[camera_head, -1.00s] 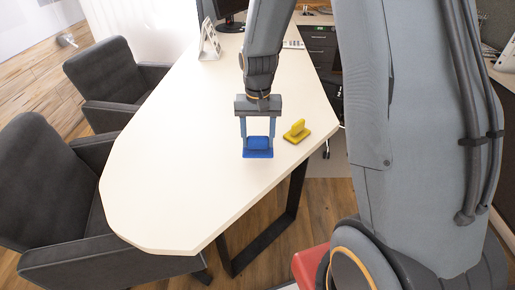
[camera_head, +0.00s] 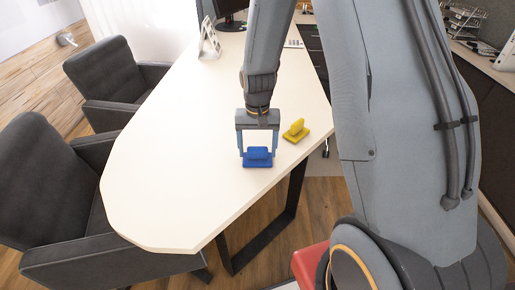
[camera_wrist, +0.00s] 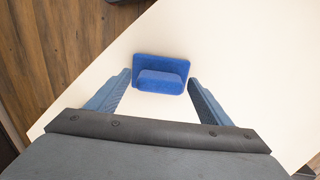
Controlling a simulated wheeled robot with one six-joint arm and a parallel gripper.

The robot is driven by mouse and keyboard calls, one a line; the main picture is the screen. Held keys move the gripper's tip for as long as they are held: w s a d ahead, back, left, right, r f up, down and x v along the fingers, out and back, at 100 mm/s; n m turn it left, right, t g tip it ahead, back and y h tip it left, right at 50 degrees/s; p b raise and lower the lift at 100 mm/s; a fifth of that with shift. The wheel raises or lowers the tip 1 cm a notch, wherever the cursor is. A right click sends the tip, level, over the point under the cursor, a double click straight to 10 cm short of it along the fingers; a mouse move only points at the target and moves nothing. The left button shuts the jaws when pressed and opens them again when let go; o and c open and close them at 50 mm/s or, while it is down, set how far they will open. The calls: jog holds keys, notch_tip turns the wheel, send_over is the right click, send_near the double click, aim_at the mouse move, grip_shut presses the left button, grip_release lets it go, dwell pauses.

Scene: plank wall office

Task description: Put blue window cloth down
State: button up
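The blue window cloth (camera_head: 257,160), a flat blue pad with a raised block-like handle, rests on the cream tabletop near its right edge. It also shows in the wrist view (camera_wrist: 160,76), flat on the table just beyond the fingertips. My gripper (camera_head: 258,152) is above it, pointing down. Its fingers (camera_wrist: 160,84) are spread wider than the handle, one on each side, with a small gap to it. The gripper is open and holds nothing.
A yellow pad with a handle (camera_head: 296,131) lies on the table (camera_head: 170,180), just right of my gripper. A white stand (camera_head: 210,40) and a monitor are at the far end. Dark chairs (camera_head: 50,180) line the left side. The table's left and middle are clear.

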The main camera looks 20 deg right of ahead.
aim_at(257, 147)
jog(key=shift+r, duration=0.1)
notch_tip(257, 147, up, 12)
jog(key=b, duration=0.2)
jog(key=s+f+n, duration=0.1)
jog(key=s+n, duration=0.2)
jog(key=s, duration=1.4)
jog(key=shift+f+n, duration=0.15)
jog(key=shift+n, duration=0.15)
jog(key=shift+s, duration=0.1)
jog(key=shift+c, duration=0.5)
